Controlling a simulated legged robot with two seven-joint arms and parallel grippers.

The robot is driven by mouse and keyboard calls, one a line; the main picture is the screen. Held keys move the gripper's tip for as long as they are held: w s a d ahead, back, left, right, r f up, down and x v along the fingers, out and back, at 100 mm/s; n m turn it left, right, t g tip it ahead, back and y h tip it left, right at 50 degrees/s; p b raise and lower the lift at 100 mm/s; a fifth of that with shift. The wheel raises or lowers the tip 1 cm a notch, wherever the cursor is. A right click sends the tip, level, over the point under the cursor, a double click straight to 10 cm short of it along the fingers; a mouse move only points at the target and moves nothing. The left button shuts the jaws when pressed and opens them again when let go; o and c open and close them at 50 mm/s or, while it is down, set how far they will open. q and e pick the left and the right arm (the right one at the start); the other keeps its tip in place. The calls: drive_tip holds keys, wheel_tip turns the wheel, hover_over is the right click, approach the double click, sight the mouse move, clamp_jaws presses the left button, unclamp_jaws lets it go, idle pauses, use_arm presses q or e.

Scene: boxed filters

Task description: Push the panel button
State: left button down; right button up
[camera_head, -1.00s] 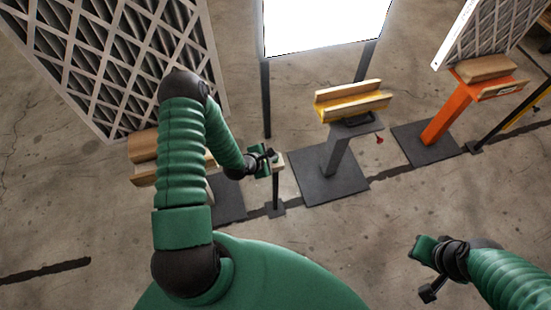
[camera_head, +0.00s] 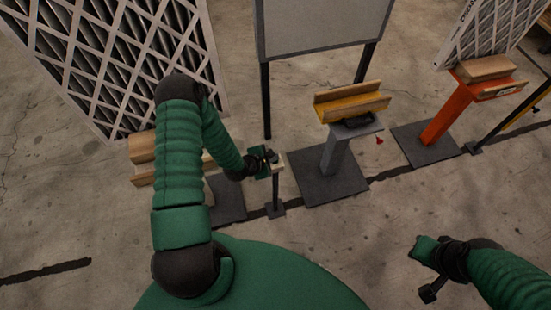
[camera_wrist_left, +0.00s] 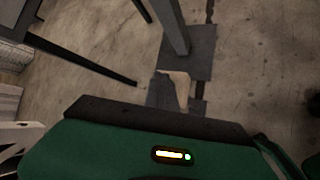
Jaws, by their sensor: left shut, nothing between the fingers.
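A grey panel (camera_head: 325,24) on two dark legs stands at the top middle of the head view. A small pale box (camera_head: 279,160) tops a thin dark post in front of it; I cannot make out a button on it. My left gripper (camera_head: 270,157) is shut and empty, with its tip at this box, seemingly touching it. In the left wrist view the pale box top (camera_wrist_left: 181,84) shows beside the dark gripper tip (camera_wrist_left: 163,92), which partly covers it. My right gripper (camera_head: 428,272) hangs at the lower right, away from everything; its jaw opening is unclear.
A yellow-and-wood holder (camera_head: 350,105) on a grey stand is right of the post. An orange stand (camera_head: 448,115) carries a framed filter (camera_head: 485,38) further right. A large filter (camera_head: 110,60) stands at the left, with a wooden block (camera_head: 142,152) near my left arm. Open concrete floor lies around.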

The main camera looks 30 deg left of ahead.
use_arm(q)
drive_tip(key=shift+r, duration=0.1)
wheel_tip(320, 180, up, 6)
drive_tip(key=p, duration=0.5)
drive_tip(key=shift+r+p, duration=0.1)
drive_tip(key=shift+p, duration=0.2)
